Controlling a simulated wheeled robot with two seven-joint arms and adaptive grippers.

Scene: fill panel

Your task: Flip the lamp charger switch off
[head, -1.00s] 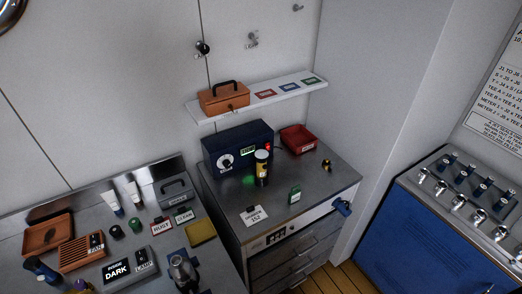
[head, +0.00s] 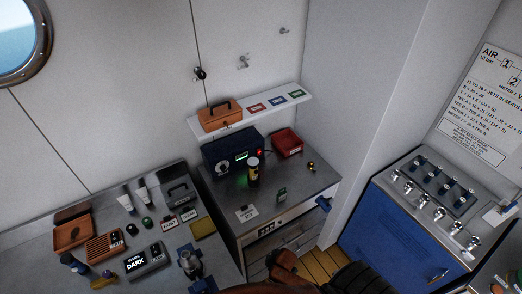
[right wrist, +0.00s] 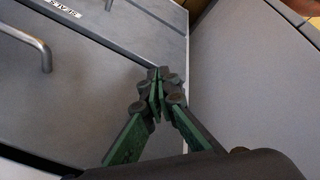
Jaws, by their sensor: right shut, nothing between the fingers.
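A dark blue box with a dial and a lit display (head: 232,153) stands at the back of the middle counter; I cannot tell for sure that it is the lamp charger. A red light (head: 259,153) shows at its right, and a green glow lies on the counter before it. A black lamp with a yellowish top (head: 253,172) stands upright in front. My right gripper (right wrist: 157,94) is shut and empty, in front of grey drawer fronts. My left gripper is not in view.
A wall shelf (head: 270,106) holds a brown toolbox (head: 220,115). A blue tap panel (head: 385,235) stands right. A drawer handle (right wrist: 38,46) is near my right gripper.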

